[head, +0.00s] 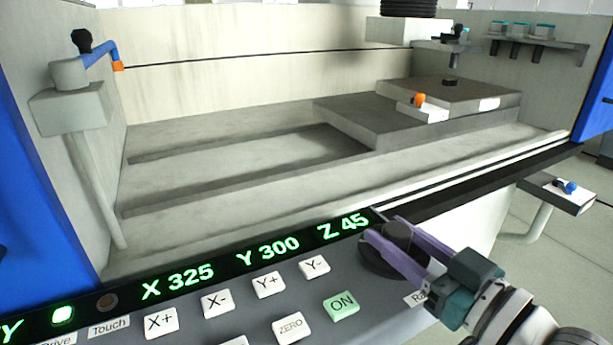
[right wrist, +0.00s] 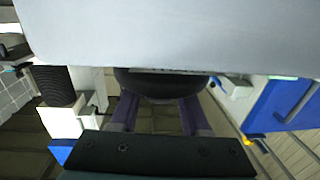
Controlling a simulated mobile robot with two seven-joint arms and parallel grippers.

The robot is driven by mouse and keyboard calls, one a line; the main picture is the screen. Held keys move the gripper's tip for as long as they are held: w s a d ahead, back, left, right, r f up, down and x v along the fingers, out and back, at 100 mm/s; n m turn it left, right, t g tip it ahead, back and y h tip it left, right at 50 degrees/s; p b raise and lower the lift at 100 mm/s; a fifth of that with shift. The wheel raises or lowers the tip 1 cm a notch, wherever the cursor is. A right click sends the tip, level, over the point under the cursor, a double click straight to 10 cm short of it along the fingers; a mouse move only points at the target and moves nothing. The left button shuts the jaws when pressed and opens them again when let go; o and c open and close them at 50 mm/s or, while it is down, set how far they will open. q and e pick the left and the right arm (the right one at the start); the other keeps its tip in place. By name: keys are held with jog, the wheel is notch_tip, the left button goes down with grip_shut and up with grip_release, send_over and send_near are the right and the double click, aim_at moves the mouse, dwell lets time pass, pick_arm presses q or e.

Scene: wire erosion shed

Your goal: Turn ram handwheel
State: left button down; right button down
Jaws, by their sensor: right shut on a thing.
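The ram handwheel (head: 378,262) is a dark round knob at the right end of the grey control panel, with a label beginning "Ra" (head: 415,298) beside it. My right gripper (head: 390,236) has its purple fingers on either side of the wheel, shut on it. The fingers cover part of the wheel. In the right wrist view the dark wheel (right wrist: 160,84) sits between the two purple fingers (right wrist: 158,112), partly hidden by the pale panel edge. My left gripper is not in view.
The display (head: 255,252) reads X 325, Y 300, Z 45. White axis buttons (head: 268,285) and a green ON button (head: 341,305) lie left of the wheel. Behind is the open machine tank (head: 220,180) with grey plates (head: 345,125). A small shelf (head: 560,196) stands at right.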

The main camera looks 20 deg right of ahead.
jog(key=m+h+p, duration=0.1)
jog(key=m+h, duration=0.2)
jog(key=h, duration=0.1)
jog(key=shift+r, duration=0.1)
jog(key=shift+m+g+h+p, duration=0.4)
jog(key=shift+m+h, duration=1)
jog(key=shift+h, duration=1.4)
jog(key=shift+c, duration=1.9)
grip_release()
